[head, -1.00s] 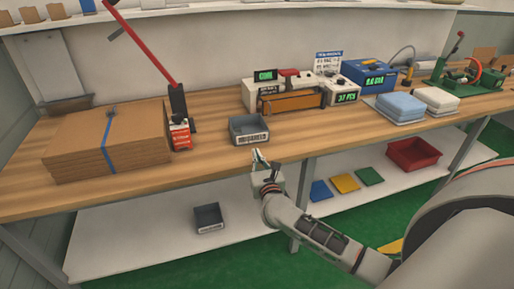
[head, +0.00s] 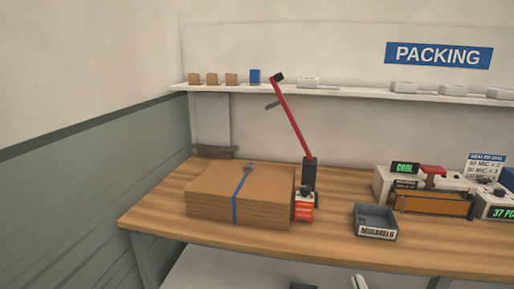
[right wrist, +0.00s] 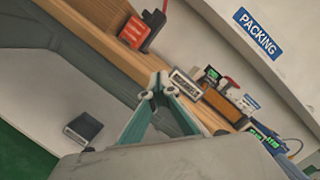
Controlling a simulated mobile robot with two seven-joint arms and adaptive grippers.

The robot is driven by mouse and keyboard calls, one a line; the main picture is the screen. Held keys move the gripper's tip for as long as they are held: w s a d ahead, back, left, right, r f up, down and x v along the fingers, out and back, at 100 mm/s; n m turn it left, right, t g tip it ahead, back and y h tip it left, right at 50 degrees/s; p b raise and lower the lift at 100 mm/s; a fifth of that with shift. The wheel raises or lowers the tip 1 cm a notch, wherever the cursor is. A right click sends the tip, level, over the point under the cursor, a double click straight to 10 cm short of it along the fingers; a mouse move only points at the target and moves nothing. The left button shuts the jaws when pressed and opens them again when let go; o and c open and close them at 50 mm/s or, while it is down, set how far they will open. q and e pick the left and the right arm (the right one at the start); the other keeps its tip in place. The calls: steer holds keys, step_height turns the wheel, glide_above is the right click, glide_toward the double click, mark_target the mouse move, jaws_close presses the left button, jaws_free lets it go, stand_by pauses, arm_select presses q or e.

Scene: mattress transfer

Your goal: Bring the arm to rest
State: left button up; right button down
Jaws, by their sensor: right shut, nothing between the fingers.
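My right gripper shows only as pale fingertips (head: 358,282) at the bottom edge of the head view, below the front edge of the workbench. In the right wrist view the gripper (right wrist: 158,90) is shut and empty, its fingertips together. They appear near the grey labelled bin (right wrist: 183,88) in that picture, with nothing held. The rest of my right arm is outside the head view. My left gripper is in neither view.
The wooden bench (head: 160,218) carries strapped cardboard (head: 240,195), a red-lever tool (head: 305,190), the grey bin (head: 376,222) and a sealer (head: 430,202). Below is a lower shelf (head: 215,270); another bin (right wrist: 84,127) sits there. A wall shelf (head: 360,94) runs behind.

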steer(key=s+a+f+n+g+y, duration=0.5)
steer(key=s+a+f+n, duration=0.55)
steer(key=n, duration=0.85)
steer(key=s+d+f+n+g+h, duration=0.1)
steer(key=s+d+f+n+g, duration=0.1)
steer(key=s+f+n, duration=0.8)
steer(key=shift+s+f+n+g+h, duration=0.3)
steer(key=shift+s+n+g, duration=0.25)
steer(key=shift+n+g, duration=0.2)
